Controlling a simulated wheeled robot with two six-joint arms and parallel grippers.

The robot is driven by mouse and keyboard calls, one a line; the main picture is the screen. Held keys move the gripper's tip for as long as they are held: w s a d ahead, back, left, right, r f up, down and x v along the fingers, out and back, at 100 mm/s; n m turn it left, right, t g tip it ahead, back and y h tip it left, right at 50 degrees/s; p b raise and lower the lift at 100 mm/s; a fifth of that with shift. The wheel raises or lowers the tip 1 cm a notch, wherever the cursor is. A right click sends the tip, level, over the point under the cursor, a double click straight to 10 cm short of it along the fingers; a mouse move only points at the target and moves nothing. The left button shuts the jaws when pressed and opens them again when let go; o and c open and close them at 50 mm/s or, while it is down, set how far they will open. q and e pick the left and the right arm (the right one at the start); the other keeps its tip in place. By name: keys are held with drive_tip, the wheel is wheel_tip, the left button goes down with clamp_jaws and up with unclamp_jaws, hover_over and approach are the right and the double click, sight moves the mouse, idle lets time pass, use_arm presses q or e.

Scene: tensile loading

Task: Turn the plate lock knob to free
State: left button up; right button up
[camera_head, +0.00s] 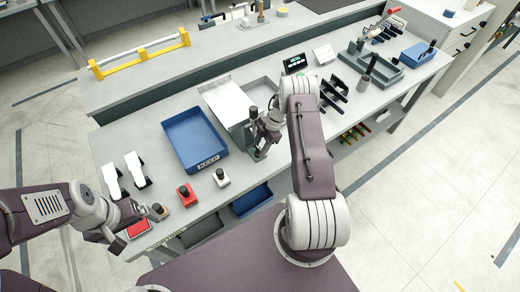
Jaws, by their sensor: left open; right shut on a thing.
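A small fixture with black upright parts (253,112) stands at the bench's middle, in front of a sloped light-grey plate (228,101). My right gripper (258,140) is at this fixture, shut on a small part of it. The fingers and wrist largely hide that part, so I cannot make out the plate lock knob or which way it points. My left gripper (148,211) is open at the bench's front left, close to a small tan block with a dark top (160,211), and appears to hold nothing.
A blue KEEP tray (193,141) lies left of the fixture. A red block (187,195) and a white block (221,177), both with black knobs, stand before it. A red-topped box (137,229) is by my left gripper. Black racks (334,94) stand to the right.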

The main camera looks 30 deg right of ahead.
idle(0.3)
drive_tip(key=o, duration=1.4)
drive_tip(key=shift+w+d+r+b, duration=0.1)
drive_tip(key=shift+d+r+b, duration=0.05)
drive_tip(key=shift+r+b, duration=0.2)
drive_tip(key=b+v, duration=0.1)
drive_tip(key=v, duration=0.2)
drive_tip(key=shift+d+r, duration=0.15)
drive_tip(key=shift+r, duration=0.05)
drive_tip(key=p+v, duration=0.5)
